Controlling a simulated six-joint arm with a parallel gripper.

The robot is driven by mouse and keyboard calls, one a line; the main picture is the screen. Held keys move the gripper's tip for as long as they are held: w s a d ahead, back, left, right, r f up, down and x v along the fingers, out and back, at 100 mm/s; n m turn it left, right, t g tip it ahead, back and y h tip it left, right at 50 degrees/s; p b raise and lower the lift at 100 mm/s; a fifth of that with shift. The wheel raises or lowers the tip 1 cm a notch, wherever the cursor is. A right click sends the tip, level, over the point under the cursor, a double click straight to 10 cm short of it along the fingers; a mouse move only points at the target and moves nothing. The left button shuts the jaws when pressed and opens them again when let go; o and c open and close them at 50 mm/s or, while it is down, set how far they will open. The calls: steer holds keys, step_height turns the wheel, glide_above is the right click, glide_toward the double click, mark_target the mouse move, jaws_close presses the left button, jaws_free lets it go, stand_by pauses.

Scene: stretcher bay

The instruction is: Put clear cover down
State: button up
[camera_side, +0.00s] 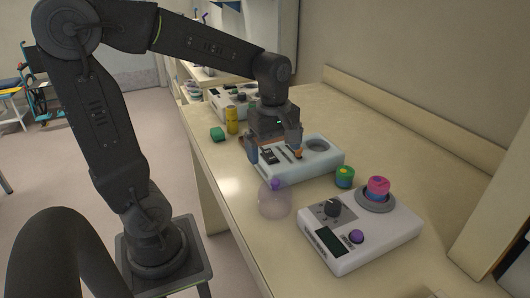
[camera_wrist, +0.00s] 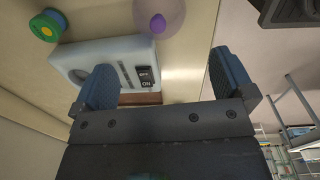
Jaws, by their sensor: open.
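The clear cover (camera_side: 274,207) is a see-through dome with a purple knob. It stands on the table close to the near side of a white switch box (camera_side: 325,166); whether they touch I cannot tell. In the wrist view the cover (camera_wrist: 173,12) is at the top, partly cut off. My gripper (camera_side: 274,153) is over the left part of the switch box in the side view. In the wrist view my gripper (camera_wrist: 163,72) has its fingers wide apart with nothing between them, and the box's ON/OFF switch (camera_wrist: 147,77) shows near the left finger.
A second white box (camera_side: 370,240) with a dial and a pink-and-blue stacked piece (camera_side: 378,188) stands front right. A green-and-yellow cap (camera_side: 344,177) is between the boxes. The table's left edge is close to the cover.

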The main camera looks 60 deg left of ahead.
steer(key=s+d+r+m+t, duration=0.3)
steer(key=s+d+m+t, duration=0.2)
steer(key=m, duration=1.3)
steer(key=s+d, duration=0.2)
steer(key=s, duration=0.1)
steer(key=shift+s+d+m, duration=0.25)
steer(key=shift+d+m, duration=0.05)
